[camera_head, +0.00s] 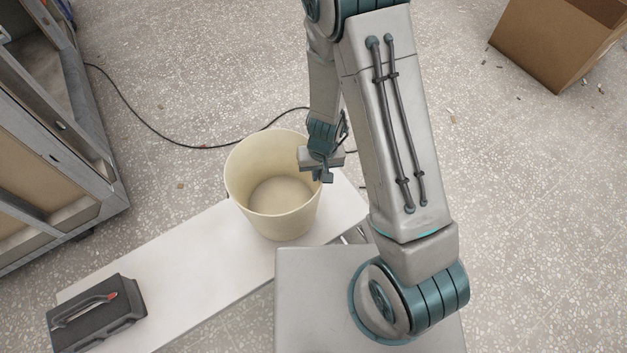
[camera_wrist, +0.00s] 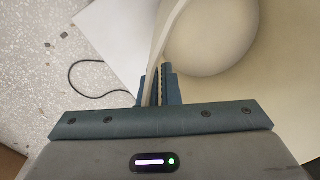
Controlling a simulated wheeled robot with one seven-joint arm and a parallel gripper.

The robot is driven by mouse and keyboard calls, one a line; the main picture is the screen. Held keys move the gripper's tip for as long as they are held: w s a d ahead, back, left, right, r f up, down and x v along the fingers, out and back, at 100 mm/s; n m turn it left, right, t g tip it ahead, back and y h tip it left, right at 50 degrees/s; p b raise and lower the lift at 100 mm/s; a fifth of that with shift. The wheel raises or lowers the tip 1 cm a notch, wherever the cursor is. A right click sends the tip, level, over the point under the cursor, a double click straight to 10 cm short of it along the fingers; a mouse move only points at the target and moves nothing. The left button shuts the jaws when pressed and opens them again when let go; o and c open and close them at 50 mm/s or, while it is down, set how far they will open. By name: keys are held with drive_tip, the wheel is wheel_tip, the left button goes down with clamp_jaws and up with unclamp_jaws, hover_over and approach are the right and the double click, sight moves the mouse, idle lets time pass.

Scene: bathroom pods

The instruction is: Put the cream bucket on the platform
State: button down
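The cream bucket (camera_head: 248,185) is upright and empty at the far right end of the white platform (camera_head: 190,265) in the head view. Its base appears over the platform top, but I cannot tell for sure whether it rests there or hangs just above. My gripper (camera_head: 324,176) is at the bucket's right rim. In the wrist view, the bucket wall (camera_wrist: 168,28) runs between the two fingers of my gripper (camera_wrist: 158,75), which are close together on it. The platform's white corner (camera_wrist: 112,35) shows beside the bucket there.
A black toolbox-like case (camera_head: 95,315) lies on the platform's near left end. A grey-framed cabinet (camera_head: 60,150) stands at left, a cardboard box (camera_head: 555,40) at upper right. A black cable (camera_head: 150,128) runs over the speckled floor behind the platform.

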sight(314, 183)
drive_tip(key=shift+s+a+f+b, duration=0.1)
drive_tip(key=shift+a+f+b, duration=0.2)
drive_tip(key=shift+f, duration=0.9)
drive_tip(key=shift+a+f+b, duration=0.1)
drive_tip(key=shift+a+f, duration=0.25)
drive_tip(key=shift+f, duration=0.8)
drive_tip(key=shift+f, duration=0.2)
drive_tip(key=c, duration=1.6)
unclamp_jaws()
drive_tip(key=shift+c, duration=0.2)
drive_tip(key=shift+r, duration=0.15)
drive_tip(key=r+p, duration=0.1)
drive_tip(key=r, duration=0.3)
drive_tip(key=r+p, duration=0.1)
drive_tip(key=r, duration=0.3)
drive_tip(key=d+r+p, duration=0.1)
drive_tip(key=r, duration=0.3)
drive_tip(key=shift+r, duration=0.15)
